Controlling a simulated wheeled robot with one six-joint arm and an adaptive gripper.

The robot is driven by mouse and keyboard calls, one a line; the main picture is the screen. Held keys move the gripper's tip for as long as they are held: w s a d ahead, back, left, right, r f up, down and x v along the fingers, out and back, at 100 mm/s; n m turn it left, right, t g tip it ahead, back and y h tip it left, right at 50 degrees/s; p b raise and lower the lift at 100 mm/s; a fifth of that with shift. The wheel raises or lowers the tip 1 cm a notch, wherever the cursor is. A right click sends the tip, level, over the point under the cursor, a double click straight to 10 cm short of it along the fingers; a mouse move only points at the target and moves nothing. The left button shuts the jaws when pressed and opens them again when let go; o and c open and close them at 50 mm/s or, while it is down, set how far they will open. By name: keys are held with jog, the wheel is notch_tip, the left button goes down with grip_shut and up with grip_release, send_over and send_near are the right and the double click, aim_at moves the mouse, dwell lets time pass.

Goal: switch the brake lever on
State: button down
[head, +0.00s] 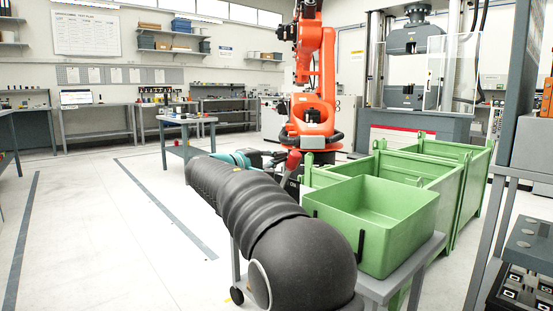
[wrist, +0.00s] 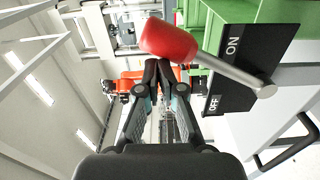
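The brake lever (wrist: 225,73) shows in the wrist view as a grey rod with a red knob (wrist: 168,40), on a black plate marked ON and OFF. The rod points up and left from its pivot at the plate's right side and lies between the two words. My gripper (wrist: 158,67) has its dark fingertips together, with nothing visible between them. The tips are just below the knob in the picture; whether they touch it I cannot tell.
A green bin (head: 372,225) stands on a grey cart beside my arm, with larger green crates (head: 440,165) behind. An orange robot arm (head: 313,85) and a testing machine (head: 410,90) stand beyond. A small table (head: 188,121) is further back. The floor at left is clear.

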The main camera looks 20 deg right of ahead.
jog(key=s+a+r+p, duration=0.1)
jog(key=a+p, duration=0.2)
jog(key=a, duration=0.8)
jog(key=shift+s+a+r, duration=0.2)
jog(key=shift+s+r, duration=0.2)
